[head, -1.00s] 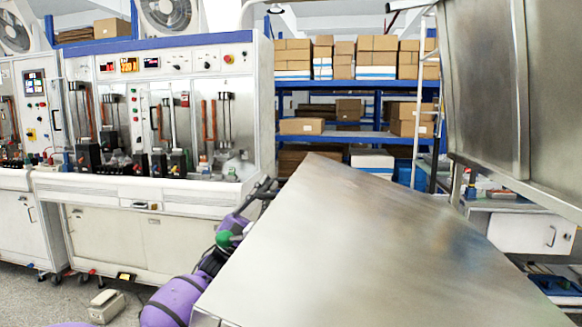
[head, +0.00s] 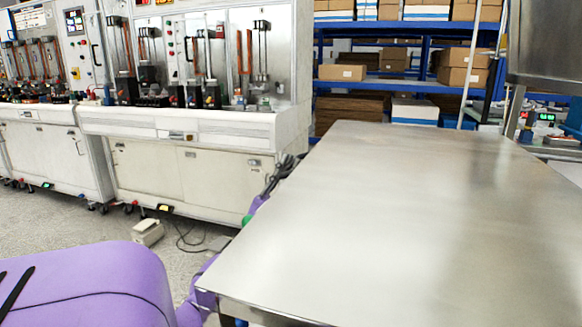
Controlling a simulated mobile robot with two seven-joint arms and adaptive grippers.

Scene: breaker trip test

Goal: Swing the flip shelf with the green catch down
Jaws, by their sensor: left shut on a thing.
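A large bare metal panel, the flip shelf (head: 380,220), fills the lower right of the head view and lies close to level. My left gripper (head: 283,172) is at the panel's left edge, toward its far end. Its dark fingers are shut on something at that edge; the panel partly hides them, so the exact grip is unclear. I cannot make out a green catch on the panel. My right gripper is out of view.
Another metal panel (head: 545,50) stands raised at the upper right. White test benches (head: 200,130) line the left. Blue shelving (head: 425,88) with boxes stands behind. A small beige box (head: 147,232) and cable lie on the floor. The flip shelf's top is clear.

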